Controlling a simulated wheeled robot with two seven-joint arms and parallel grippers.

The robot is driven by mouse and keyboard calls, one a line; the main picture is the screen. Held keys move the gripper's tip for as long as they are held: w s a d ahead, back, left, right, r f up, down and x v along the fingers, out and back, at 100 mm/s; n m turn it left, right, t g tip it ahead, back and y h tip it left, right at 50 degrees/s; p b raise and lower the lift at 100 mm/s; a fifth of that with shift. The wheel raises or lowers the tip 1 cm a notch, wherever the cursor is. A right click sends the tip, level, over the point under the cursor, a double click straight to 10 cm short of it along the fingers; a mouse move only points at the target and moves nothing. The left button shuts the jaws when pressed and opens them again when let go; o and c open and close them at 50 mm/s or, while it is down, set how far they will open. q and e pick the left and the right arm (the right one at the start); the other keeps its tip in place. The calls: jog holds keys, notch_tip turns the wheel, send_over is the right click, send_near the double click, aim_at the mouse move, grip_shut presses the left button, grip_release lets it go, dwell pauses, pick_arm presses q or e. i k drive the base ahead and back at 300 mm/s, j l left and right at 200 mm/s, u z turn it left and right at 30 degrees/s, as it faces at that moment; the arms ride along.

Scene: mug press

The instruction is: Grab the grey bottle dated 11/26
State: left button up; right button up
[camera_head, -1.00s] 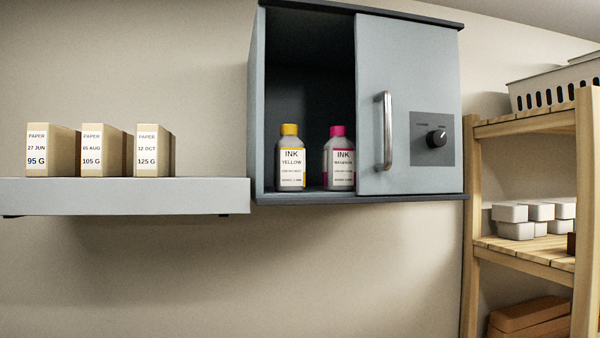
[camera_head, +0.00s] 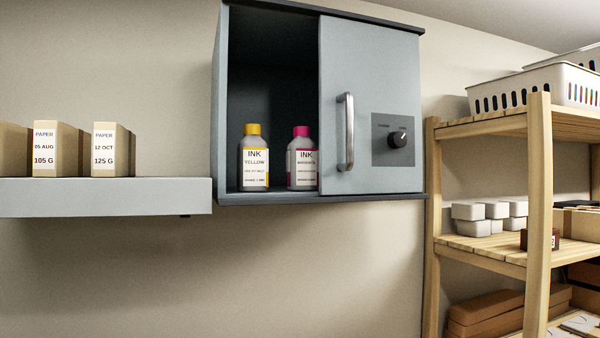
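Two grey ink bottles stand upright in the open left half of a wall cabinet (camera_head: 372,110). One bottle has a yellow cap and a label reading INK YELLOW (camera_head: 255,162). The other has a magenta cap and a label that seems to read INK MAGENTA (camera_head: 302,162); its right edge is close to the cabinet door. The small print on both labels is too small to read, so I cannot tell a date on either. Neither gripper is in view.
The door with a vertical handle (camera_head: 346,132) covers the cabinet's right half, with a dark knob (camera_head: 398,139) beside it. Paper boxes (camera_head: 112,150) stand on a wall shelf (camera_head: 100,197) at left. A wooden rack (camera_head: 538,200) at right holds white tubs (camera_head: 470,211) and a basket (camera_head: 540,88).

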aim_at(302, 155)
jog(key=l+u, duration=0.35)
jog(key=l, duration=0.15)
jog(key=l+u, duration=0.75)
jog(key=l, duration=0.25)
jog(key=k, duration=0.05)
